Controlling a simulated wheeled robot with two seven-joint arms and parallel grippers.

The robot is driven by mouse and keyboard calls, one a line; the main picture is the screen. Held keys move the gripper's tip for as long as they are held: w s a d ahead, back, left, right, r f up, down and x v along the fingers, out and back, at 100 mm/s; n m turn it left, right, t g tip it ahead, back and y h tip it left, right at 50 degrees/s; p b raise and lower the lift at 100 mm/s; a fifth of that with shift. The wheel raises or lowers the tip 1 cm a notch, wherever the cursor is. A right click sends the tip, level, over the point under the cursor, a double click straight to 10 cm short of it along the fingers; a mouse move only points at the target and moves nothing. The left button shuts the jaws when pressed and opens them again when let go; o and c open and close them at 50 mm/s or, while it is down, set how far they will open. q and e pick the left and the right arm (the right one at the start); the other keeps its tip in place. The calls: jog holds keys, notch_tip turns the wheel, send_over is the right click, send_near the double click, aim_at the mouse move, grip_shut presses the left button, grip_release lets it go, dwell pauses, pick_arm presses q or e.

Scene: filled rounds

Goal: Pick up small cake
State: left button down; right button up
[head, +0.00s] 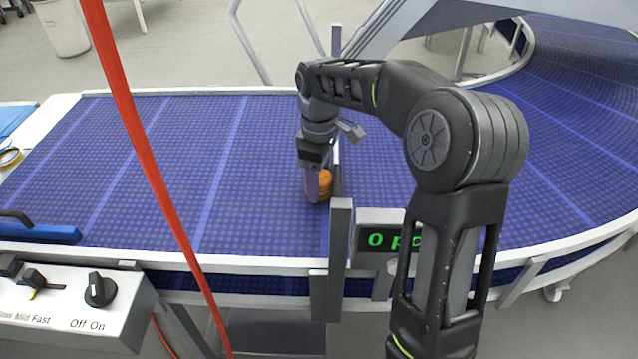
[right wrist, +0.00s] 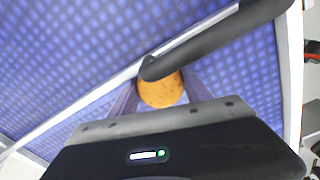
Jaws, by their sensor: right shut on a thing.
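The small cake (head: 325,184) is a round, orange-brown piece on the blue conveyor belt (head: 240,140), beside the upright bar that crosses the belt. My right gripper (head: 315,190) reaches down to it from above and is shut on it. In the right wrist view the cake (right wrist: 161,91) sits between the two fingers (right wrist: 158,95), with a dark rounded bar covering its upper edge. I cannot tell whether the cake touches the belt. My left gripper is not in view.
A dark bar (right wrist: 215,40) lies right next to the cake and gripper. A metal post (head: 340,250) and a display with green letters (head: 378,238) stand at the near belt edge. A control box (head: 70,300) is at lower left. A red cable (head: 150,165) hangs across the left. The belt's left part is mostly clear.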

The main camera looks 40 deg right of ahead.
jog(key=shift+s+a+r, duration=0.15)
jog(key=shift+a+r, duration=0.2)
jog(key=s+a+r+b, duration=0.1)
jog(key=s+a+r, duration=0.6)
jog(key=a, duration=0.4)
jog(key=shift+a+r, duration=0.15)
jog(key=shift+r, duration=0.1)
dwell(0.3)
